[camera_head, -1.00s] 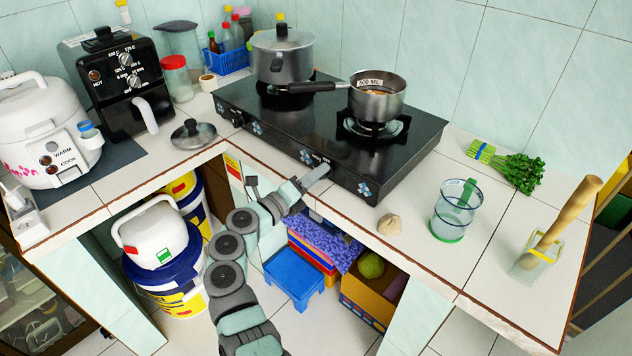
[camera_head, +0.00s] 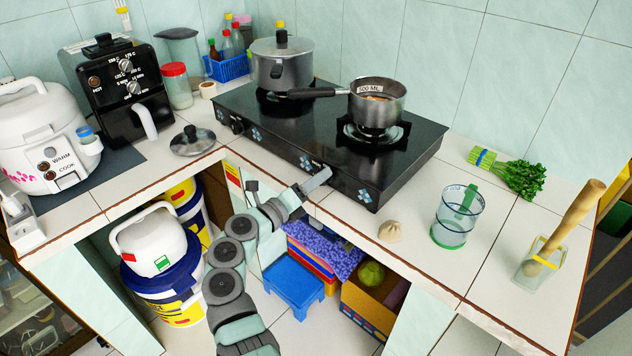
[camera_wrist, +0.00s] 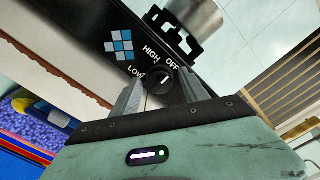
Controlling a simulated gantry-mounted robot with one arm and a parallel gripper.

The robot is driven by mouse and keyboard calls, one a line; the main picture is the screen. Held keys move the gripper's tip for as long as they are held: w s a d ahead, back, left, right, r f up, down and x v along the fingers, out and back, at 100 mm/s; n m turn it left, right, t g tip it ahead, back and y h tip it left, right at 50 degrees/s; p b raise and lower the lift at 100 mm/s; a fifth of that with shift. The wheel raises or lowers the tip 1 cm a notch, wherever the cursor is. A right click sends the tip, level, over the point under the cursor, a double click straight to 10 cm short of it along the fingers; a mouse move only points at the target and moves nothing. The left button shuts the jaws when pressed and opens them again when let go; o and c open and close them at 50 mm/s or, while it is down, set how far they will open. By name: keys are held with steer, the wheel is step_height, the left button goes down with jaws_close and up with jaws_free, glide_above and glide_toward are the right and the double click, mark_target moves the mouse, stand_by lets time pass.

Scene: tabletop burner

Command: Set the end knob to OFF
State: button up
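The black gas burner (camera_head: 330,131) stands on the tiled counter with knobs and blue-and-white square decals along its front. In the wrist view a round black knob (camera_wrist: 158,81) with a short white mark shows on the front panel, with HIGH and LOW on its left and OFF at its upper right. My gripper (camera_wrist: 161,77) faces this knob, with one finger on each side of it. The fingers are apart; I cannot tell whether they touch the knob. In the head view my gripper (camera_head: 318,180) is at the burner's front and covers the knob there.
A lidded pot (camera_head: 281,65) and a small saucepan (camera_head: 377,102) sit on the burner. A bun (camera_head: 390,231), a glass (camera_head: 457,216) and greens (camera_head: 522,179) lie to the right. A pot lid (camera_head: 192,141) lies left.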

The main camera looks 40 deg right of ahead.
steer(key=shift+o, duration=0.2)
steer(key=s+a+p, duration=0.1)
steer(key=a+p, duration=0.2)
steer(key=a, duration=0.7)
steer(key=shift+s+a+p, duration=0.2)
steer(key=shift+a+p, duration=0.2)
